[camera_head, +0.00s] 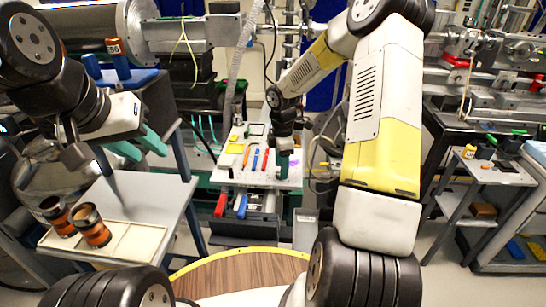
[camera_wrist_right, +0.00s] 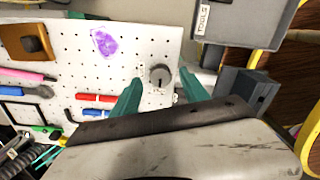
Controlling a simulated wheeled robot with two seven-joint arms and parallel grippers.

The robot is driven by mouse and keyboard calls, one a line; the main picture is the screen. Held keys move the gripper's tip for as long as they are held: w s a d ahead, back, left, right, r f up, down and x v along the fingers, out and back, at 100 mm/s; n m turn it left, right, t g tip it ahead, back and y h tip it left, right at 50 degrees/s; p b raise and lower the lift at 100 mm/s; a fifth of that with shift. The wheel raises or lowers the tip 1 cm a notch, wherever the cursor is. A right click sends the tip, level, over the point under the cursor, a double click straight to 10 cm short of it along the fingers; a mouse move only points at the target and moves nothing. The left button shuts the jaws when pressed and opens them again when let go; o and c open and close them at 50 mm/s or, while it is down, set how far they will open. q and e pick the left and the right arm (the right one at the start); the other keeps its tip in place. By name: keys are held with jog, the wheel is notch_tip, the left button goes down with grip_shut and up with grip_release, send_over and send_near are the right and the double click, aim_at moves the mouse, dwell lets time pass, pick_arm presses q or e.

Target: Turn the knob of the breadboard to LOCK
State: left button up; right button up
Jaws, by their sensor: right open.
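The breadboard (camera_wrist_right: 140,40) is a white perforated panel filling the upper left of the right wrist view. It also shows beyond my arms in the head view (camera_head: 232,176). Its knob (camera_wrist_right: 161,75) is a small round grey piece with a dark mark, near the panel's right edge. My right gripper (camera_wrist_right: 163,92) is open, its green fingers on either side of the knob in the picture; I cannot tell if they touch it. In the head view my right gripper (camera_head: 284,165) hides the knob. My left gripper (camera_head: 140,147) is open and empty above the grey side table.
The breadboard carries red and blue tools (camera_wrist_right: 96,98), a brown block (camera_wrist_right: 27,41) and a purple patch (camera_wrist_right: 104,42). A grey TOOLS box (camera_wrist_right: 238,20) lies beside it. A grey side table (camera_head: 160,196) with two orange-banded cylinders (camera_head: 92,226) stands at left.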

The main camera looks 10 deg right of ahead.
jog(key=shift+f, duration=0.95)
grip_shut()
